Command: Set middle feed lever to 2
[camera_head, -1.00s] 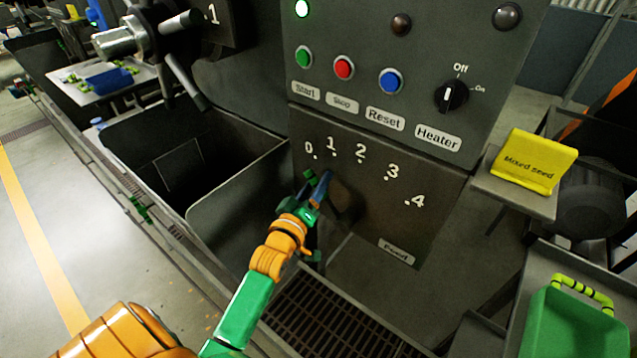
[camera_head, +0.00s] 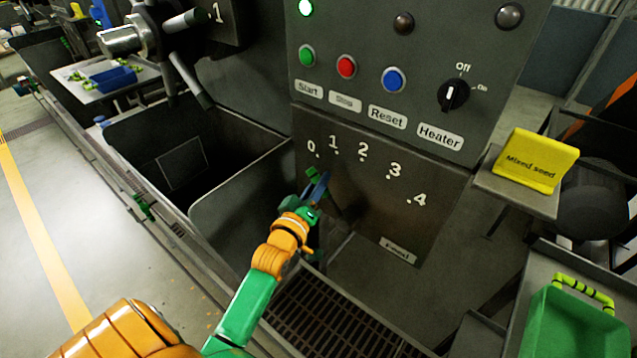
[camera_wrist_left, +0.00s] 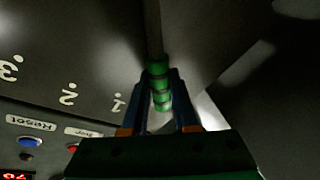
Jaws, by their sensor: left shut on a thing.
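The feed lever is a grey rod with a green ribbed handle (camera_wrist_left: 158,85) in the left wrist view. In the head view, its green tip (camera_head: 314,173) shows just below the 0 and 1 of the dial panel (camera_head: 360,190), short of the 2 mark (camera_head: 362,152). The exact setting is hard to read. My left gripper (camera_head: 318,188) is shut around the handle, and its blue fingers (camera_wrist_left: 160,105) flank it in the wrist view. Much of the lever is hidden in the head view. My right gripper does not show.
Above the dial are Start, Stop and Reset buttons (camera_head: 346,67) and a Heater knob (camera_head: 453,95). A yellow Mixed seed sign (camera_head: 536,160) and green crate (camera_head: 575,330) stand at right. A dark open bin (camera_head: 185,160) lies left of my gripper.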

